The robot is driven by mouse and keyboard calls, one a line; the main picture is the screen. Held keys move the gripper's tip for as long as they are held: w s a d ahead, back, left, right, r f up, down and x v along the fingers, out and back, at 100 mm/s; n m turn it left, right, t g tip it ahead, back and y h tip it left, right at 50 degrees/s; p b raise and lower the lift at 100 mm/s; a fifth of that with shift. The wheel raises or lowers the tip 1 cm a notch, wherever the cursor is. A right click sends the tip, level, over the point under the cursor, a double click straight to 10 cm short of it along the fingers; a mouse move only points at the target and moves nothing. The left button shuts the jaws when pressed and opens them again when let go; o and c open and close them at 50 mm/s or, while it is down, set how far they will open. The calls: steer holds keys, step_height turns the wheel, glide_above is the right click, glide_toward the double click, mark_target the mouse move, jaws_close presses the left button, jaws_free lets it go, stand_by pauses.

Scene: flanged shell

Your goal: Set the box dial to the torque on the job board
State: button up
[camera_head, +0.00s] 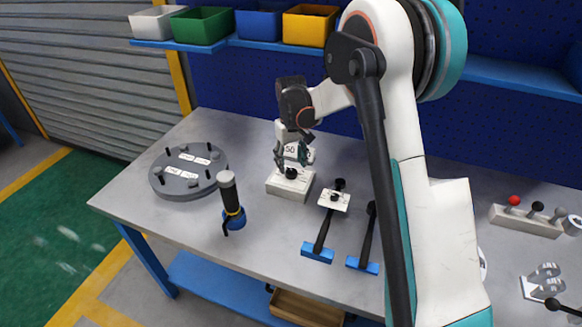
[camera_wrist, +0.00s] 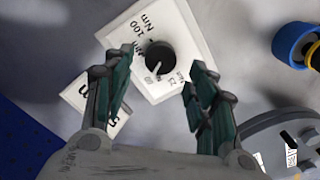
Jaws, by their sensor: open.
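A white box (camera_head: 283,188) stands on the bench with a black dial (camera_head: 291,173) on its top. In the wrist view the box (camera_wrist: 192,32) carries printed marks, among them 100 and 25, with Nm. The dial (camera_wrist: 160,56) has a pale pointer line near its lower edge; its exact setting is unclear. My gripper (camera_head: 291,159) is open above the dial. In the wrist view its fingers (camera_wrist: 158,66) stand on either side of the dial with gaps. A white card reading 50 (camera_head: 291,149) stands behind the box, partly hidden by my gripper.
A round grey flanged part (camera_head: 187,190) with labels lies left of the box. A black and blue tool (camera_head: 231,205) stands in front. Bins (camera_head: 204,25) line the shelf behind.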

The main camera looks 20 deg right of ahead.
mark_target(291, 172)
step_height(291, 172, up, 9)
steer(key=shift+f, duration=0.15)
stand_by(0.4)
steer(key=s+r+t, duration=0.2)
steer(key=s+r, duration=0.4)
steer(key=s, duration=0.3)
steer(key=s+r+t, duration=0.2)
steer(key=s+r, duration=0.4)
steer(key=s, duration=0.3)
steer(key=s+f+m+t, duration=0.1)
steer(key=s+f+t, duration=0.2)
steer(key=s, duration=1.3)
steer(key=shift+m, duration=0.4)
